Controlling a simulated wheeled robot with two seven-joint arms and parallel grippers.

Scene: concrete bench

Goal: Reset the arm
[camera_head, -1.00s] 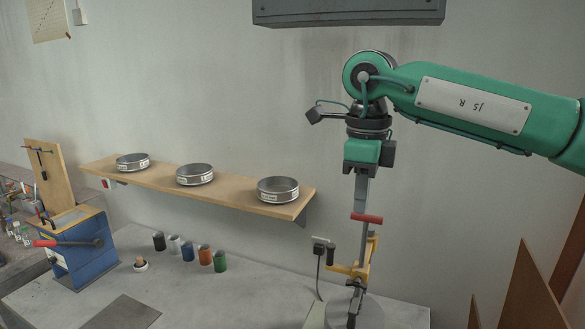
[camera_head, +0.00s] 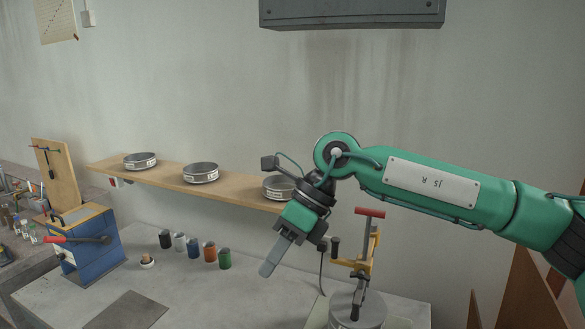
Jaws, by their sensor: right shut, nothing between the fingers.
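My right arm, green with a white plate, comes in from the right. Its gripper (camera_head: 268,268) is shut and empty, angled down to the left over the concrete bench (camera_head: 200,295). The gripper is apart from the device with the red handle (camera_head: 370,212) and yellow bracket, which stands to its right on a round metal base (camera_head: 357,310). My left gripper is not in view.
A wooden shelf (camera_head: 230,194) on the wall holds three round metal sieves; my right wrist partly covers the rightmost. Several small coloured jars (camera_head: 193,247) stand below it. A blue box (camera_head: 88,247) with a red-handled lever stands at left. A grey unit (camera_head: 350,13) hangs above.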

